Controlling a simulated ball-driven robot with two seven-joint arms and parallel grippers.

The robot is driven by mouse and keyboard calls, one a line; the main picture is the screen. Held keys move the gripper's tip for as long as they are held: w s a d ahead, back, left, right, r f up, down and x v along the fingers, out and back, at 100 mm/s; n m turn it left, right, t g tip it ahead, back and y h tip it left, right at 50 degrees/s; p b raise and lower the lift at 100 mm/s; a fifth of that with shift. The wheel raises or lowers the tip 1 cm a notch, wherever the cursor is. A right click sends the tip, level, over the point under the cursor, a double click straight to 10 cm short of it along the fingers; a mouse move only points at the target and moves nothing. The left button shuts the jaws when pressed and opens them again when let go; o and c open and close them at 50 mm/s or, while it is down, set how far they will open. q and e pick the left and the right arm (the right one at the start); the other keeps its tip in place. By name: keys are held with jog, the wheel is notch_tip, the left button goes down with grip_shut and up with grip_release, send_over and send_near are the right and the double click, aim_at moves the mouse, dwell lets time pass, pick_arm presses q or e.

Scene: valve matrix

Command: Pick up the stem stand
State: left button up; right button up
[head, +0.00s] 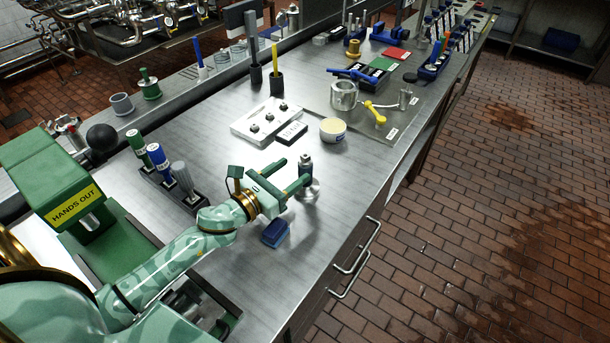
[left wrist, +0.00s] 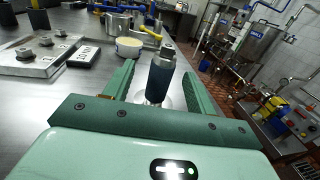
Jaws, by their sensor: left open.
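The stem stand (head: 306,166) is a short upright post with a dark grip, a metal top and a round metal base, standing on the steel bench. In the left wrist view the stem stand (left wrist: 161,76) shows upright between my two green fingers, with a gap on either side. My left gripper (head: 296,170) is open, low over the bench, with its fingers reaching around the stand. It also shows in the left wrist view (left wrist: 159,80). The lower part of the stand is partly hidden by a finger in the head view. My right gripper is not in view.
A blue block (head: 275,233) lies just in front of my gripper. A rack with several handled tools (head: 172,180) stands to the left. A white plate with knobs (head: 266,121), a black labelled box (head: 291,133) and a round tub (head: 332,130) lie behind. The bench's right edge is close.

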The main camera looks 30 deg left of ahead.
aim_at(300, 168)
pick_arm(q)
jog(key=x, duration=0.5)
jog(key=shift+d+f, duration=0.15)
jog(key=shift+d, duration=0.1)
grip_shut()
